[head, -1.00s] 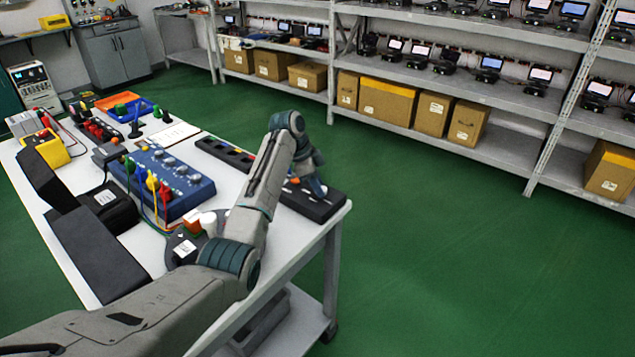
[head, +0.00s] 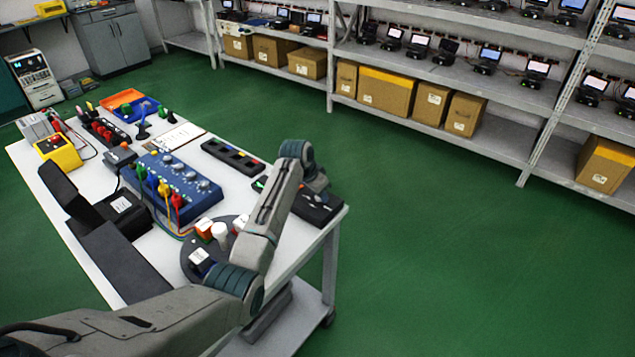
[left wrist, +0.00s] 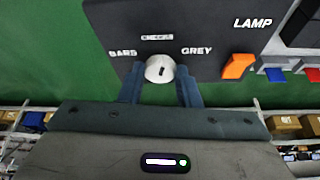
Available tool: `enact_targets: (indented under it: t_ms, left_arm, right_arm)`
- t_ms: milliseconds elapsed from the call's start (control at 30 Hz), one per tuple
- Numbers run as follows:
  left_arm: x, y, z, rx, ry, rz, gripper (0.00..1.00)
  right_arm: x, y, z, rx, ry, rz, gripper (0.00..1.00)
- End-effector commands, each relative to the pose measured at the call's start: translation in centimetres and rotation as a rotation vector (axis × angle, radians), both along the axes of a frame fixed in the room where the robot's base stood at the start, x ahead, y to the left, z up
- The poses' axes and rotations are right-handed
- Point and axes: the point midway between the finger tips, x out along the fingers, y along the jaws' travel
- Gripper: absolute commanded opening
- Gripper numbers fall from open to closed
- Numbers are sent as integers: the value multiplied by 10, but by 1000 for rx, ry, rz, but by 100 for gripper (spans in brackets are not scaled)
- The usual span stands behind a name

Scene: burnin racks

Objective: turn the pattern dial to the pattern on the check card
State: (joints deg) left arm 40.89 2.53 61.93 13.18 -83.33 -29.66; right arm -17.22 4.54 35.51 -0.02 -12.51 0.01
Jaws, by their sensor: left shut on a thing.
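The pattern dial (left wrist: 160,69) is a round white knob with a small dark mark, on a dark panel (left wrist: 210,30). White labels read BARS on its left and GREY on its right; a blurred one above seems to begin with CHECK. My left gripper (left wrist: 160,82) is shut on the knob, one blue finger on each side. In the head view my left gripper (head: 318,187) is at the dark panel box (head: 312,211) on the table's near right corner, partly hidden by my arm. I cannot make out the check card's pattern. My right gripper is out of view.
An orange switch (left wrist: 238,66) and the LAMP label lie right of the dial. The white table (head: 140,263) also holds a blue box with several knobs (head: 190,185), a black case (head: 122,207) and a round grey tray (head: 193,270). Green floor right of the table is clear.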

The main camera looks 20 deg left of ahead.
Motion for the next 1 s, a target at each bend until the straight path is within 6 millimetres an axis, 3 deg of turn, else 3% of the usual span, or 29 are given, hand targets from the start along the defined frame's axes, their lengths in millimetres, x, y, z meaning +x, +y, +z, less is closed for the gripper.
enact_targets:
  t_ms: [100,400,1000]
  left_arm:
    - [0,-1,6,0,-2,85,7]
    - [0,-3,4,0,-4,237,7]
    - [1,-2,2,0,-6,291,7]
  right_arm:
    - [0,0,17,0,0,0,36]
    - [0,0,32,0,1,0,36]
    - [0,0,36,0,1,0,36]
